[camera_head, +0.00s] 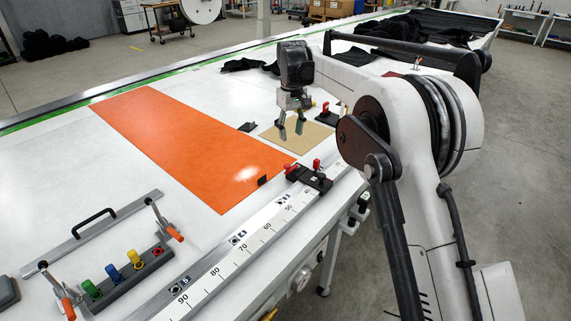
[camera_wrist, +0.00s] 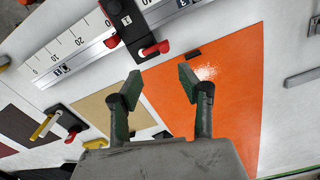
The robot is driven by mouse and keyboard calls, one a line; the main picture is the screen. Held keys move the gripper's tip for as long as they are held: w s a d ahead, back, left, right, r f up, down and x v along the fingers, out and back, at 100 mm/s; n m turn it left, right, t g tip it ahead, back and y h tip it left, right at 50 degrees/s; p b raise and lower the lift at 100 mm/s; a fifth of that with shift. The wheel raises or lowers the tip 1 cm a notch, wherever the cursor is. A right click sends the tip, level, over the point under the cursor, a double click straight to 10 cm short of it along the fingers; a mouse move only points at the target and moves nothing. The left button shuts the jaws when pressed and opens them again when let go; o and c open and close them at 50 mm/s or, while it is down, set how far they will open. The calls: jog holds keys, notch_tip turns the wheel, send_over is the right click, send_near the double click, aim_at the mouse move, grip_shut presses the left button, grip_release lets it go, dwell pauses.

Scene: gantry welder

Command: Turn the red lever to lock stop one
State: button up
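My gripper (camera_head: 291,130) hangs over the tan sheet on the table, open and empty. In the wrist view its two green-padded fingers (camera_wrist: 159,82) stand apart. A black stop block (camera_head: 309,179) sits on the scale rail at the table's near edge, to the right of my gripper in the head view. A second, smaller red part (camera_wrist: 112,41) is on the block's other side.
The scale rail (camera_head: 215,278) runs along the near edge. An orange sheet (camera_head: 185,145) and a tan sheet (camera_head: 297,139) lie flat. A small clamp with red and yellow handles (camera_wrist: 57,122) stands by the tan sheet. A button box (camera_head: 124,272) and toggle clamps are at the left front.

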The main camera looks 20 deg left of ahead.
aim_at(288, 165)
jog(key=f, duration=0.5)
jog(key=f+p, duration=0.1)
jog(key=f, duration=0.3)
jog(key=a+f+p, duration=0.1)
jog(key=f, duration=0.4)
jog(key=shift+f, duration=0.3)
grip_shut()
